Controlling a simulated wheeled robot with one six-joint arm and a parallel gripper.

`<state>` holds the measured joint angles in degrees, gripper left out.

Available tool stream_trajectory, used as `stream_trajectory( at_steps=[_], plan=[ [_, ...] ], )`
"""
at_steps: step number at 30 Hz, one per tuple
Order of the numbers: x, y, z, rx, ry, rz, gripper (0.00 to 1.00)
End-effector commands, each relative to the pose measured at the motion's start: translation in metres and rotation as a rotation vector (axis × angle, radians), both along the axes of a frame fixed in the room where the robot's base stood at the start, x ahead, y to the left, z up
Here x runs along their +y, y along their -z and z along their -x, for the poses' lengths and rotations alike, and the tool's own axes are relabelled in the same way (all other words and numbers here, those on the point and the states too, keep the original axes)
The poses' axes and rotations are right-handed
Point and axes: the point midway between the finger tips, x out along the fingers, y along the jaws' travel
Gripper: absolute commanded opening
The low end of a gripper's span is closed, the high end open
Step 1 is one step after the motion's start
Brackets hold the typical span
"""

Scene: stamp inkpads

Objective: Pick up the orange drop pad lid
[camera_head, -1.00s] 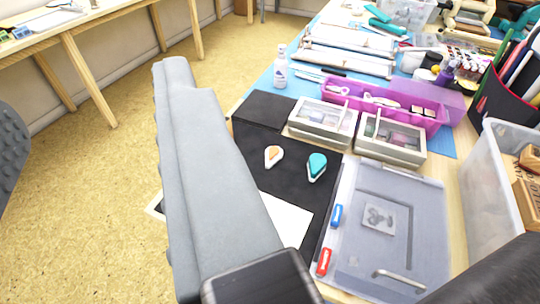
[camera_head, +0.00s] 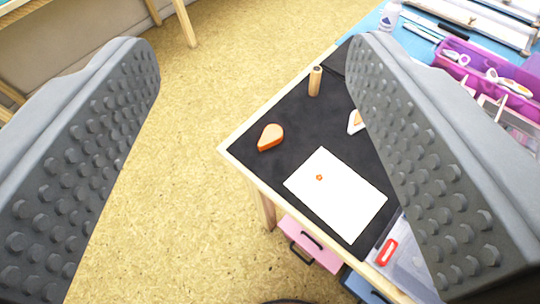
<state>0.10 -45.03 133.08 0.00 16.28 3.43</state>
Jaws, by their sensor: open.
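The orange drop pad lid (camera_head: 270,137) is a small orange teardrop shape lying on the black mat (camera_head: 300,105) near the table's left edge. A white drop-shaped pad with an orange patch (camera_head: 355,121) lies to its right, partly hidden behind my right finger. My gripper (camera_head: 252,48) is open and empty, its two grey studded fingers wide apart at either side of the picture. The lid appears between the fingers and beyond them, not touched.
A white sheet (camera_head: 335,195) with a small orange mark lies on the mat. A wooden cylinder (camera_head: 315,81) stands behind the lid. A purple tray (camera_head: 490,70) is at the right. Bare mat surrounds the lid; open floor lies left.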

Motion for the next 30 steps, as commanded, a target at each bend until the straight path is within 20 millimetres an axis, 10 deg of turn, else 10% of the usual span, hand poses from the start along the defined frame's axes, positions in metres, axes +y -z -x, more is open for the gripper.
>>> stream_trajectory(
  at_steps=[30],
  plan=[
    [-0.005, 0.112, -0.179, 1.021, 0.231, -0.239, 0.59]
  ],
)
